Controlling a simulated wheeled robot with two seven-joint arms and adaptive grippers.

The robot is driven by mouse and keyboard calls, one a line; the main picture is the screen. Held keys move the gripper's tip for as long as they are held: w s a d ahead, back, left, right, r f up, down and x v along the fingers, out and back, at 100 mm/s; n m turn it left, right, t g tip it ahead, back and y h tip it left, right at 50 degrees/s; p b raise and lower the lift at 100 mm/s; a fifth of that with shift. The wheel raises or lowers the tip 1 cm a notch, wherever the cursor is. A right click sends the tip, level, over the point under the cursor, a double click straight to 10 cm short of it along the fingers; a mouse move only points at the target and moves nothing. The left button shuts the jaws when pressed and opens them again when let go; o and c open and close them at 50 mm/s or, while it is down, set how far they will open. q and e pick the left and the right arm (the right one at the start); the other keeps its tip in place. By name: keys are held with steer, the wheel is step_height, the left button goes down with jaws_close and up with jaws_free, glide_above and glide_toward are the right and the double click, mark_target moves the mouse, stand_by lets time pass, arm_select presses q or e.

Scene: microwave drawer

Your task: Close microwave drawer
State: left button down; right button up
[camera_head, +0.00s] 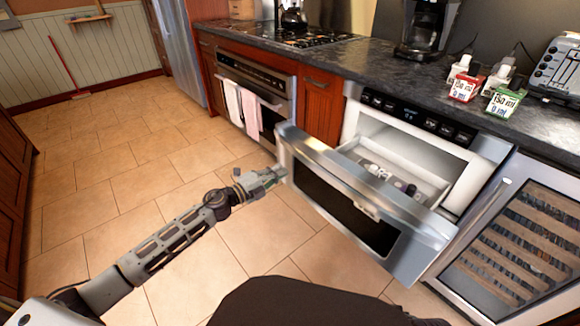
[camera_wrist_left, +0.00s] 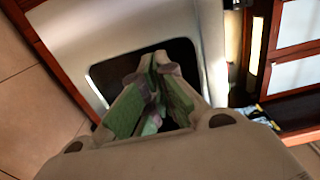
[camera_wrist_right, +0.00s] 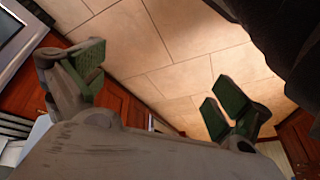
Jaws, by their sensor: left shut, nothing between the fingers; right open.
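The microwave drawer (camera_head: 345,200) is pulled out from under the counter, with its steel front and dark window facing me. Its white inside (camera_head: 405,180) shows, with small items lying in it. My left gripper (camera_head: 276,175) is shut and empty, at the left end of the drawer front. In the left wrist view the left gripper's fingers (camera_wrist_left: 155,80) are together in front of the steel panel with the dark window (camera_wrist_left: 185,55). Whether they touch it I cannot tell. My right gripper (camera_wrist_right: 160,80) shows only in its wrist view, open and empty above the floor.
A wine cooler (camera_head: 520,245) stands right of the drawer. An oven (camera_head: 255,95) with towels is to the left. The counter (camera_head: 400,80) holds a coffee maker (camera_head: 428,30), small boxes (camera_head: 465,85) and a toaster (camera_head: 558,70). The tiled floor (camera_head: 120,170) at left is clear.

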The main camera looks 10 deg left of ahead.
mark_target(296, 162)
arm_select(q)
steer(key=shift+x, duration=1.7)
steer(key=shift+w+d+b, duration=0.35)
steer(key=shift+w, duration=0.15)
steer(key=shift+w+d, duration=0.2)
arm_select(e)
steer(key=shift+a+f, duration=0.25)
steer(key=shift+f, duration=0.75)
arm_select(q)
steer(key=shift+w, duration=0.1)
